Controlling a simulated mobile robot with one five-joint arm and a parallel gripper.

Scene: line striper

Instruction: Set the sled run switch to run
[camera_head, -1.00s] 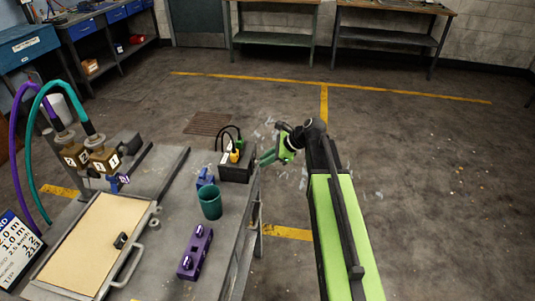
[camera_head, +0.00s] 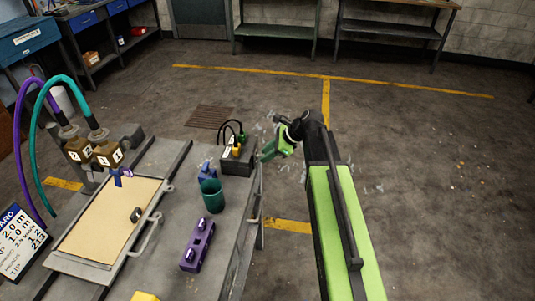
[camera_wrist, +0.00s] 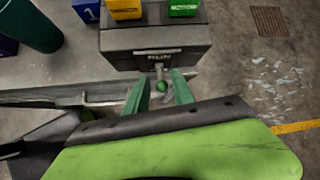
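The dark control box (camera_head: 238,163) stands at the table's right edge. Which way the lever is set I cannot tell. In the head view my gripper (camera_head: 271,150) is just right of the box. The sled (camera_head: 97,232), carrying a cream board, lies on the table by the two numbered nozzle blocks (camera_head: 108,153).
A green cup (camera_head: 212,197), a blue block (camera_head: 206,171) and a purple block (camera_head: 197,246) stand between sled and box. Yellow and green plugs (camera_wrist: 124,8) top the box. Purple and teal hoses rise at left. The floor at right is clear.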

